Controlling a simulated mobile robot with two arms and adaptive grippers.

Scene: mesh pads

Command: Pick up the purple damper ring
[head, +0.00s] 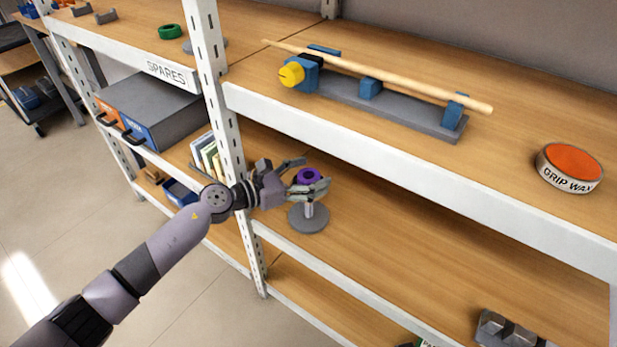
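The purple damper ring (308,175) is at the top of a small stand with a grey post and a round grey base (308,219), on the middle shelf beside the white upright. My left gripper (315,172) reaches in from the left at ring height. Its fingers are spread, one on the far side of the ring and one on the near side. The near finger hides part of the ring and the top of the post. I cannot tell whether either finger touches the ring. My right gripper is not in view.
The perforated white upright (228,150) stands close to my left wrist. Above is the top shelf's white edge (400,165). That shelf holds a blue-and-grey fixture with a wooden rod (380,75) and a grip wax tin (570,167). Books (207,155) stand left of the upright.

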